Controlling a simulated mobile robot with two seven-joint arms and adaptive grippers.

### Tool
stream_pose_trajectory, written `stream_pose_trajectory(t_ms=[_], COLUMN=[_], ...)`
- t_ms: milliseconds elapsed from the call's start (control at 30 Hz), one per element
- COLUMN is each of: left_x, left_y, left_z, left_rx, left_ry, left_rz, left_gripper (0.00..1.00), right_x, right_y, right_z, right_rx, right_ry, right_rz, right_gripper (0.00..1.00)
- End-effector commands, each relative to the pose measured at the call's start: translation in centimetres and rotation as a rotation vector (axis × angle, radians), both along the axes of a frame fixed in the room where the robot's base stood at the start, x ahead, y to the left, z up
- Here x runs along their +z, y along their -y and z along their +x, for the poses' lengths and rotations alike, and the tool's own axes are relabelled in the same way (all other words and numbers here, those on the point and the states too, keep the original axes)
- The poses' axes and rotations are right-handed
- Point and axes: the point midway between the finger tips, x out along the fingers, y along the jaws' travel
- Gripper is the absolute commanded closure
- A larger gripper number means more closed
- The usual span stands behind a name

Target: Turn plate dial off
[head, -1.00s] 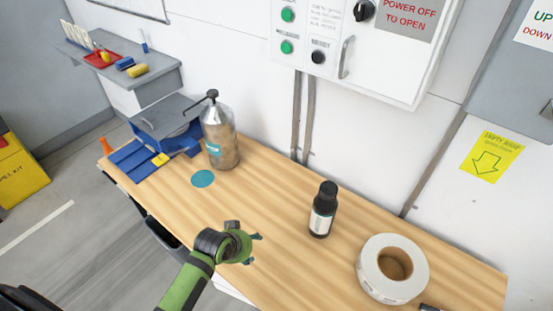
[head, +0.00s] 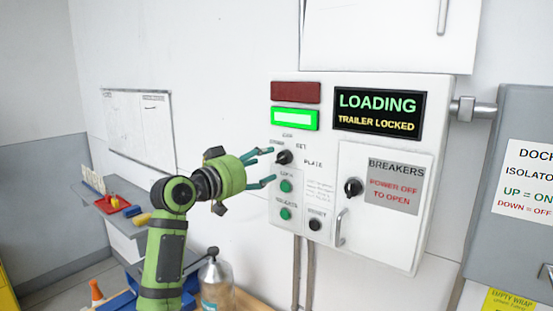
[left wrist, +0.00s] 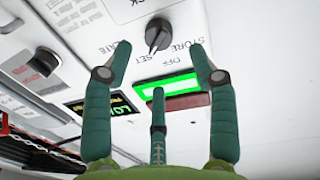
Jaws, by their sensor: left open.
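The black plate dial (head: 284,157) is on the white control box, below the lit green lamp, ringed by labels including OFF, SET and PLATE. In the left wrist view the dial (left wrist: 158,34) appears upside down between my fingers; its pointer seems to lie near SET, beside OFF. My left gripper (head: 267,167) is open and empty, its fingers spread toward the panel close to the dial. The fingertips (left wrist: 159,50) flank the dial in the wrist view; I cannot tell whether they touch it. My right gripper is not in view.
Green buttons (head: 286,187) sit just below the dial. The breaker door (head: 381,235) with its handle and black knob (head: 353,188) is to the right. A display (head: 378,114) reads LOADING, TRAILER LOCKED. A pump bottle (head: 216,285) stands below near my arm.

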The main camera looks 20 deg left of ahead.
Motion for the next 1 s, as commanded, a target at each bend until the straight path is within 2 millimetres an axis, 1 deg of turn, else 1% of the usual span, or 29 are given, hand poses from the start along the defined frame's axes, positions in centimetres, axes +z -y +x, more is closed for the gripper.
stream_pose_trajectory(t_ms=[33,100,300,467,700,733,767,800,833,867,1000], left_x=[0.5,0.6,0.3,0.1,-0.1,-0.1,-0.1,-0.1,-0.1,-0.1,0.0], left_y=[0.5,1.0,1.9,2.3,2.3,2.3,2.3,2.3,2.3,2.3,2.2], left_z=[0.8,1.8,4.2,4.9,5.0,5.0,5.0,5.0,5.0,5.0,5.0], left_rx=[-0.003,-0.002,0.0,0.0,0.001,0.001,0.001,0.001,0.001,0.001,0.001], left_ry=[-0.004,-0.005,-0.004,-0.002,-0.002,-0.002,-0.002,-0.002,-0.002,-0.002,0.0], left_rz=[-0.004,-0.003,-0.001,0.001,0.002,0.002,0.002,0.002,0.002,0.002,0.001], left_gripper=[0.41,0.41,0.41,0.41,0.41,0.49,0.61,0.77,0.89,0.97,0.98], right_x=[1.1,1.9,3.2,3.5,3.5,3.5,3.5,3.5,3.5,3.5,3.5], right_y=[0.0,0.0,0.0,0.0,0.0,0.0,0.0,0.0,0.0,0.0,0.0], right_z=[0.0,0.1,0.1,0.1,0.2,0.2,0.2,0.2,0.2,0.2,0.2], right_rx=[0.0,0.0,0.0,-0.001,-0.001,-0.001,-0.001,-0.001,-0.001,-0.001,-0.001], right_ry=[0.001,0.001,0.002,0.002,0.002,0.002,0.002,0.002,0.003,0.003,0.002], right_rz=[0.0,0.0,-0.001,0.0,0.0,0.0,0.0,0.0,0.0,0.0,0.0], right_gripper=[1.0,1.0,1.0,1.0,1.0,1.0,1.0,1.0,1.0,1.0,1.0])
